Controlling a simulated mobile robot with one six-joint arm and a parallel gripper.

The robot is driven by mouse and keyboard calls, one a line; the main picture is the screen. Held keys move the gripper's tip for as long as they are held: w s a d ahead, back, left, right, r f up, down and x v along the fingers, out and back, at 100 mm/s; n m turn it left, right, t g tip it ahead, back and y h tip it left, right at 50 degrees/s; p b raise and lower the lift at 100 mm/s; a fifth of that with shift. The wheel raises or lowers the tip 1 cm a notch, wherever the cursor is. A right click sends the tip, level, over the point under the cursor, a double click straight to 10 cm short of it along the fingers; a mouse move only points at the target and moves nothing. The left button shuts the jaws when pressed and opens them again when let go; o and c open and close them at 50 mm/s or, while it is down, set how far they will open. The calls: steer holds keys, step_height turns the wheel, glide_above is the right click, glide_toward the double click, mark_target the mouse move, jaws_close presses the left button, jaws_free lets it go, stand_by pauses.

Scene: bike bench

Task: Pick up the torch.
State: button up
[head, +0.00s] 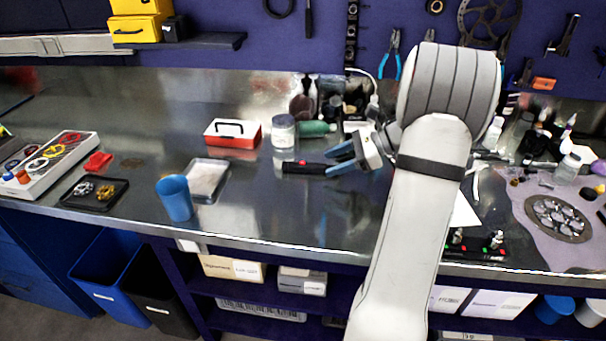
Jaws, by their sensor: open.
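A blue cup (175,198) and a shallow metal tray (222,186) are to the left. The bench in front of the torch is clear.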

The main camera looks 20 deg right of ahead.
mark_target(319, 164)
steer(key=d, duration=0.1)
steer(key=d+f+m+t, duration=0.1)
steer(key=d, duration=0.1)
steer(key=shift+w+d+f+m, duration=0.2)
steer(key=shift+w+f+m, duration=0.1)
steer(key=shift+f, duration=0.1)
steer(key=shift+w+d+f+t+y, duration=0.1)
steer(key=shift+w+t+y, duration=0.05)
steer(key=shift+t+y, duration=0.15)
steer(key=x, duration=0.7)
steer(key=shift+w, duration=0.35)
steer(key=shift+c, duration=0.4)
jaws_close()
